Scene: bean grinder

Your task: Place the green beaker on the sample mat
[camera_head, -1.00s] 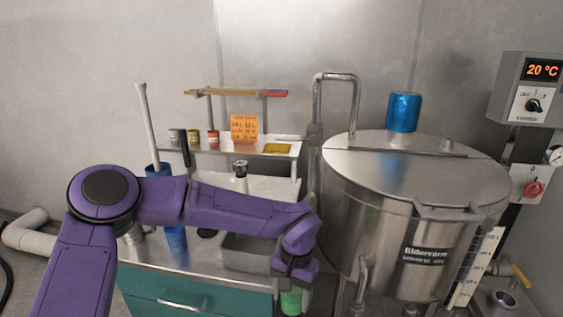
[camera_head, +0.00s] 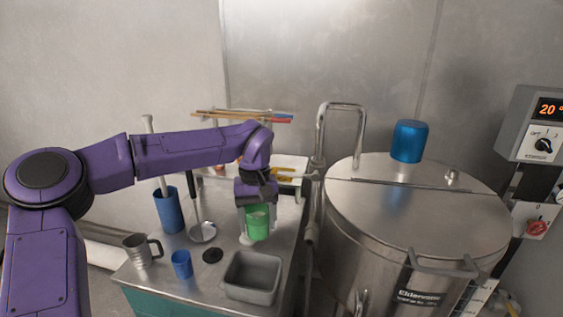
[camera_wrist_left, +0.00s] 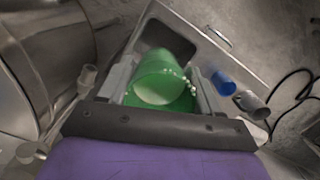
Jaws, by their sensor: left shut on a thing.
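The green beaker (camera_head: 258,224) is held between the fingers of my left gripper (camera_head: 257,209), above the back part of the steel counter. In the left wrist view the beaker (camera_wrist_left: 160,78) sits between both fingers, with pale content inside and white dots along one side. A yellow flat piece (camera_head: 284,171) lies on the raised shelf behind my gripper, partly hidden. I cannot tell for sure which of these is the sample mat. My right gripper is not in view.
A grey bin (camera_head: 252,278), a blue cup (camera_head: 182,264), a metal mug (camera_head: 138,250) and a tall blue container (camera_head: 168,211) stand on the counter (camera_head: 200,281). A large steel tank (camera_head: 415,230) with a pipe (camera_head: 322,150) borders the right side.

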